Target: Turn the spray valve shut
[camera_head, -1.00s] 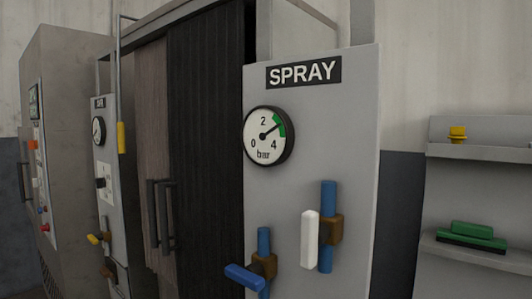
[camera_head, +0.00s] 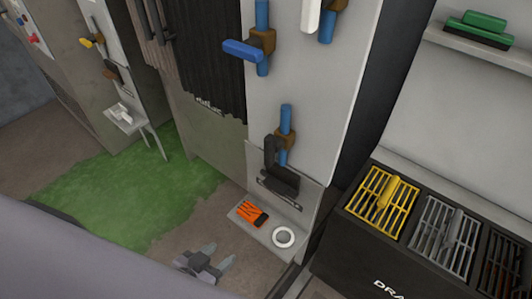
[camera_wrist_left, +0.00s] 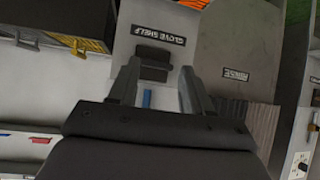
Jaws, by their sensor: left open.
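The grey panel (camera_head: 335,110), labelled SPRAY in the earlier head view, carries several valves on blue pipes. One valve (camera_head: 250,48) has a blue handle pointing left, across its pipe. Another has a white handle (camera_head: 311,14), cut by the top edge. A lower valve has a black handle (camera_head: 270,153), upright beside its pipe. My left gripper (camera_head: 219,257) is low in the head view, open and empty, apart from the valves. In the left wrist view its open fingers (camera_wrist_left: 157,88) frame a short piece of blue pipe (camera_wrist_left: 147,98). My right gripper is not visible.
A small shelf (camera_head: 260,235) below the panel holds an orange item (camera_head: 251,213) and a white ring (camera_head: 283,237). A dark bin rack (camera_head: 345,245) with yellow and grey grates stands right. Green floor (camera_head: 120,195) lies left. The wrist view shows a GLOVE SHELF label (camera_wrist_left: 160,35).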

